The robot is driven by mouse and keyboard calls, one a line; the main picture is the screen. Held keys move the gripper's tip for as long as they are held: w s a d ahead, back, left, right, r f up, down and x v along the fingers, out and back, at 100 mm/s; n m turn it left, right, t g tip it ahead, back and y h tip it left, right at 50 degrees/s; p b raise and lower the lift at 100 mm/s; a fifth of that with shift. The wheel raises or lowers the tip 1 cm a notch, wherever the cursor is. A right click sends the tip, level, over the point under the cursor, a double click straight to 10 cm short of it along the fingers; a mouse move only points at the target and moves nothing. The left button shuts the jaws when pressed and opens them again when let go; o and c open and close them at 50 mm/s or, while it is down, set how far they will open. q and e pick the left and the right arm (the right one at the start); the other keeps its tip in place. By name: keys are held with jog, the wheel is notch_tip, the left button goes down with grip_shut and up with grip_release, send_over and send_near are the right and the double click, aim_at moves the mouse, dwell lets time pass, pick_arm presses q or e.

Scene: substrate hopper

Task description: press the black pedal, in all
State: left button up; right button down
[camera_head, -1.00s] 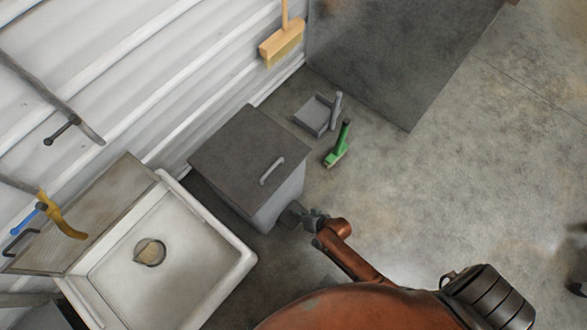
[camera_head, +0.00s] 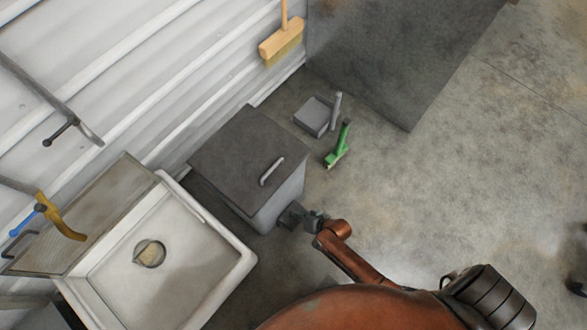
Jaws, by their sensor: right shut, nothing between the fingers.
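The substrate hopper is a grey bin with a dark, closed lid (camera_head: 248,157) and a pale handle (camera_head: 271,171). My right gripper (camera_head: 289,216) is low beside the hopper's lower right side, fingers shut and empty. It reaches in from my orange arm at the bottom of the picture. The black pedal does not show clearly; the dark gripper and the hopper's lower edge blend there, so I cannot tell whether the gripper touches it. My left gripper is not in view.
A white sink (camera_head: 187,251) stands left of the hopper. A grey dustpan (camera_head: 313,116) and a green hand brush (camera_head: 338,148) lie on the floor behind it. A broom (camera_head: 281,45) and other tools hang on the wall. The floor to the right is open.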

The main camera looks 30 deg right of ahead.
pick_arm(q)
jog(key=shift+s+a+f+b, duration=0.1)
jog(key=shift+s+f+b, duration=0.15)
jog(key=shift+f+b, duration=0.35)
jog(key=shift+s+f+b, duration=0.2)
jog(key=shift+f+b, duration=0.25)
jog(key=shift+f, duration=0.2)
pick_arm(e)
jog(key=shift+s+f, duration=0.1)
jog(key=shift+f, duration=1.65)
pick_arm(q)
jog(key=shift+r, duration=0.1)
pick_arm(e)
jog(key=shift+r, duration=0.1)
jog(key=shift+r+p, duration=1.4)
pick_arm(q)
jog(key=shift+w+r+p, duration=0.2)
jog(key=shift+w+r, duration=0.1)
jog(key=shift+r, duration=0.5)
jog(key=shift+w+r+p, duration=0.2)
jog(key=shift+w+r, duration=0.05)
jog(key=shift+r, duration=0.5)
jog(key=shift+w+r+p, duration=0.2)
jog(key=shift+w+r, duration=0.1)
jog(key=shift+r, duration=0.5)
pick_arm(e)
jog(key=shift+r, duration=0.65)
